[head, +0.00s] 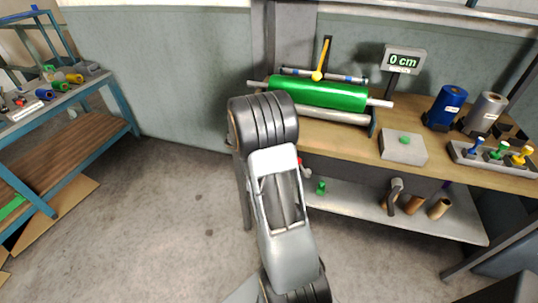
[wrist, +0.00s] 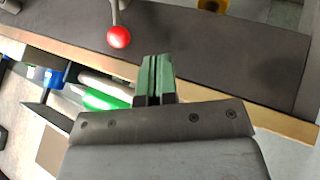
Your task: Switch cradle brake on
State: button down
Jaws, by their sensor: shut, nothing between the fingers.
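A lever with a red ball knob (wrist: 119,37) stands on a dark grey surface (wrist: 200,35) in the wrist view. A small red knob (head: 299,160) shows beside my arm at the bench's front edge in the head view. I cannot tell for sure which lever is the cradle brake. My gripper (wrist: 156,62) has green fingers, shut and empty, below and right of the red ball and apart from it. My arm hides it in the head view.
The wooden bench (head: 350,147) carries a "0 cm" display (head: 404,60), a grey box with a green button (head: 404,140), blue and silver rolls (head: 446,106) and a tray of coloured knobs (head: 490,157). A blue-framed bench (head: 118,100) stands left. Floor between is clear.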

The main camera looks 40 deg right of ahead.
aim_at(301, 167)
jog(key=s+d+f+p, duration=0.1)
jog(key=s+d+f, duration=0.2)
jog(key=d, duration=0.3)
jog(key=shift+s+d+f, duration=0.25)
jog(key=shift+d+f, duration=0.15)
jog(key=shift+f, duration=0.15)
